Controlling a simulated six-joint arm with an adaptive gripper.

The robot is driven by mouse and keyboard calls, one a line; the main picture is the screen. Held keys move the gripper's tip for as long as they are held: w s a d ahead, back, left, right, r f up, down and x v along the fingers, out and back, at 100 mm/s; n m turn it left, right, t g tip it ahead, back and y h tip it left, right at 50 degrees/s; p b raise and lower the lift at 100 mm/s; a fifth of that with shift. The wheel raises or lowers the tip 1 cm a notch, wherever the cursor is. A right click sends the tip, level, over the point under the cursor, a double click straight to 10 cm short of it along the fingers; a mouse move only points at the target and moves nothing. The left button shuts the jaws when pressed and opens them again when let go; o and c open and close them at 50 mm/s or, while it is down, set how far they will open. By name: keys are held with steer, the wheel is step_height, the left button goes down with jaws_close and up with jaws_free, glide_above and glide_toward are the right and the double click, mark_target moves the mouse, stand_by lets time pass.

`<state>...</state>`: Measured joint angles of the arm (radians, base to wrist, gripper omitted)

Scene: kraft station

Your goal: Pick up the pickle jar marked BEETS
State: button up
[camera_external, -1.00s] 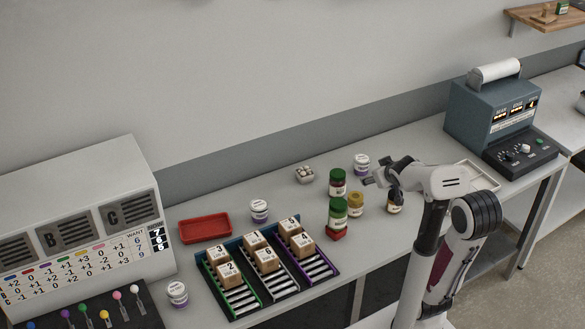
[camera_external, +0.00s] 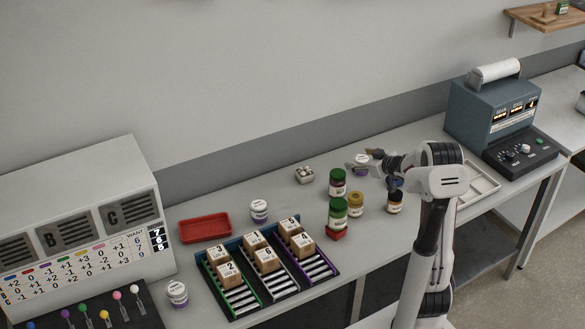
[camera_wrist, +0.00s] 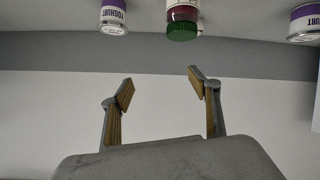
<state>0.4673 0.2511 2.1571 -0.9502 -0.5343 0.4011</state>
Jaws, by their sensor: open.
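A jar with a green lid and dark red contents (camera_external: 338,183) stands upright at mid-table; its label is too small to read. What looks like the same jar (camera_wrist: 182,20) shows upside down at the top of the wrist view, its label cut off. A second green-lidded jar (camera_external: 337,214), with green contents, stands in front of it. My gripper (camera_external: 364,161) is open and empty, to the right of the dark red jar and above the table. In the wrist view, my spread fingers (camera_wrist: 161,84) have nothing between them, and the jar is beyond them.
A small container (camera_external: 304,175) is left of the dark red jar. A boxed rack (camera_external: 325,268) and red tray (camera_external: 205,228) are further left.

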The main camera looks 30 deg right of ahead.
mark_target(344, 176)
step_height(344, 176, down, 8)
steer(key=a+n+y, duration=0.1)
steer(key=y, duration=0.4)
steer(key=shift+w+f+n, duration=0.15)
steer(key=shift+w+n, duration=0.15)
steer(key=shift+w, duration=0.15)
steer(key=shift+w, duration=0.1)
steer(key=shift+x, duration=1.2)
steer(key=shift+a, duration=0.15)
steer(key=shift+x, duration=2.55)
steer(key=shift+a, duration=0.15)
